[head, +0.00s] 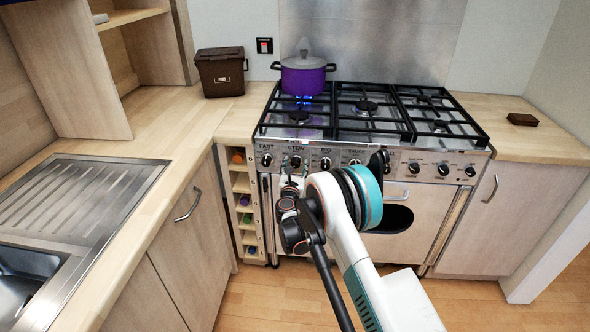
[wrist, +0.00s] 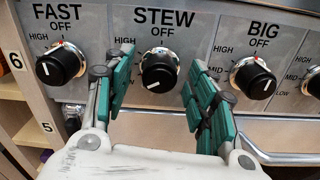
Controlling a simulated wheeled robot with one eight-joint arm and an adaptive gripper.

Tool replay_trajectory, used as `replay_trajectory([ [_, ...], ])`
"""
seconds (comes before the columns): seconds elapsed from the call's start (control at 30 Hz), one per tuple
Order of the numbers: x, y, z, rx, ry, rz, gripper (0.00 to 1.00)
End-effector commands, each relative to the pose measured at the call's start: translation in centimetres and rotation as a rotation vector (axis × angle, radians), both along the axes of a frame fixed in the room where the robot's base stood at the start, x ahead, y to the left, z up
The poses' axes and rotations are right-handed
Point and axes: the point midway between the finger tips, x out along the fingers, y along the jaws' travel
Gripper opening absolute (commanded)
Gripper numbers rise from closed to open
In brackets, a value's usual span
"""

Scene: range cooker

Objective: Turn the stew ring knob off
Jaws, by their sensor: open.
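The stew ring knob (wrist: 159,70) is black with a silver collar, under the STEW label in the wrist view. Its white mark points down and slightly left, away from OFF at the top. In the head view the stew knob (head: 296,161) is on the cooker's front panel, just above my gripper (head: 291,179). In the wrist view my gripper (wrist: 158,80) is open, with one green-padded finger on each side of the stew knob. I cannot tell whether either finger touches it.
The FAST knob (wrist: 61,64) and BIG knob (wrist: 252,77) flank the stew knob closely. A purple lidded pot (head: 303,77) stands over a blue flame (head: 304,98) at the back left. An oven handle (wrist: 270,156) runs below the panel.

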Motion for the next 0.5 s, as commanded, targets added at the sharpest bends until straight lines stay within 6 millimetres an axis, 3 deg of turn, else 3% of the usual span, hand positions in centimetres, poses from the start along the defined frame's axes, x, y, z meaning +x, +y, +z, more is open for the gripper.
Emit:
replay_trajectory([
  [0.33,0.39,0.0,0.05,0.0,0.0,0.0,0.52],
  [0.5,0.37,-0.01,0.04,0.0,0.0,0.0,0.13],
])
